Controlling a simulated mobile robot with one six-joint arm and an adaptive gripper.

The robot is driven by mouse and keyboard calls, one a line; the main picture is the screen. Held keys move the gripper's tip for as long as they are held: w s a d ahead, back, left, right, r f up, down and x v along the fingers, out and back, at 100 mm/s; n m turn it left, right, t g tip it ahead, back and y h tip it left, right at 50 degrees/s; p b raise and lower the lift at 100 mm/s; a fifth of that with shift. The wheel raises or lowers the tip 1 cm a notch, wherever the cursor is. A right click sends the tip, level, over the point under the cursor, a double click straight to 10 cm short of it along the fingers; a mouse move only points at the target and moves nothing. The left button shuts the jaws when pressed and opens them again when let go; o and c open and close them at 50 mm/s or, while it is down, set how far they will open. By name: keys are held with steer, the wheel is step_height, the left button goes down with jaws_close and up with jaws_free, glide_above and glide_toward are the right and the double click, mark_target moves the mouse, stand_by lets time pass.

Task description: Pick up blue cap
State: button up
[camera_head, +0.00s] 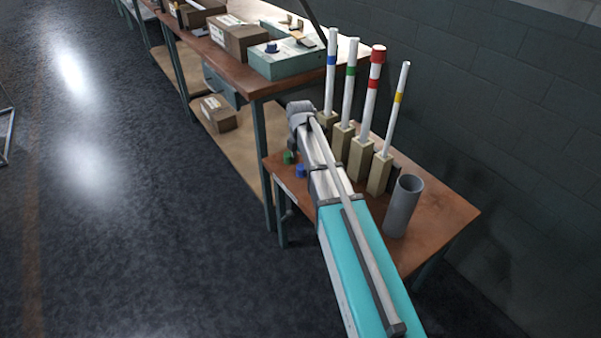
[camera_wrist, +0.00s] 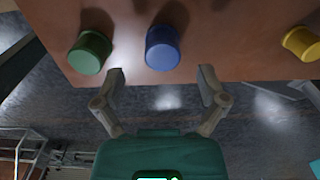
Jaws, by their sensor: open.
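The blue cap (camera_wrist: 163,48) stands on the brown table near its edge in the wrist view, between a green cap (camera_wrist: 90,52) on the left and a yellow cap (camera_wrist: 301,43) on the right. The blue cap also shows in the head view (camera_head: 300,171), beside my arm, with the green cap (camera_head: 289,157) behind it. My gripper (camera_wrist: 160,80) is open and empty. Its two fingers appear on either side of and just below the blue cap in the wrist view, apart from it. In the head view my arm hides the gripper and the yellow cap.
Several upright white tubes with coloured bands stand in beige blocks (camera_head: 361,160) along the table's wall side; one wears a red cap (camera_head: 378,54). A grey open cylinder (camera_head: 403,206) stands nearer. A workbench (camera_head: 251,77) with boxes adjoins the small table (camera_head: 441,212).

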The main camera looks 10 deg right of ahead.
mark_target(301, 166)
steer(key=shift+s+d+f+b, duration=0.1)
steer(key=shift+f+b, duration=1.55)
steer(key=shift+f, duration=0.3)
steer(key=c, duration=0.8)
